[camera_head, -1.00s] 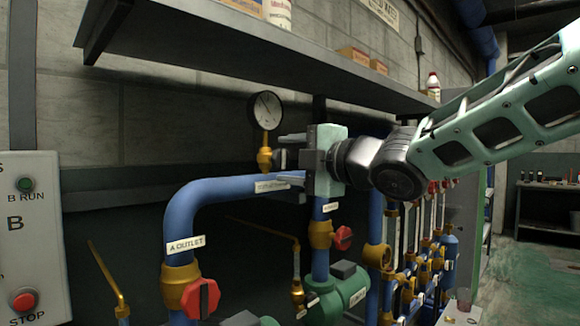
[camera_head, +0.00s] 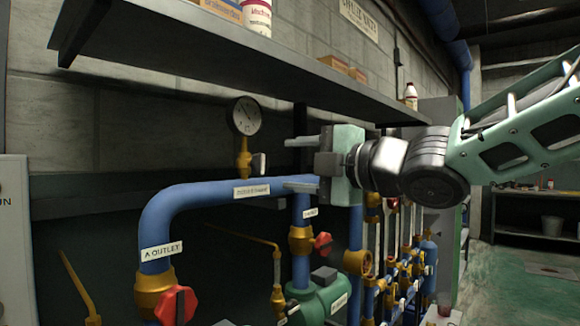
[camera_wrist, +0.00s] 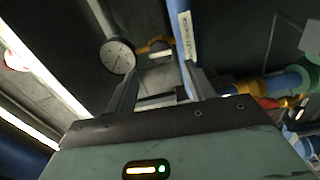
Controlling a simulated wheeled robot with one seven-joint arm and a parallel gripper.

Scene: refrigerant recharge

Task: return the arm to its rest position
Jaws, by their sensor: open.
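My gripper (camera_head: 298,164) is at mid-height in the head view, its two thin fingers pointing left and spread apart with nothing between them. Its pale green body stands in front of the blue pipework, below the long shelf. In the wrist view the open fingers (camera_wrist: 163,85) point up the picture, with the round gauge (camera_wrist: 117,56) beyond the left finger and a labelled blue pipe beyond the right one. My arm reaches in from the right edge of the head view. I cannot tell how far the fingers are from the pipe.
A grey shelf (camera_head: 190,50) with bottles and boxes overhangs the pipes. The pressure gauge (camera_head: 245,116) stands left of my gripper. Red valve handles (camera_head: 176,305) and a green pump (camera_head: 318,298) are below. The green floor (camera_head: 520,265) at right looks clear.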

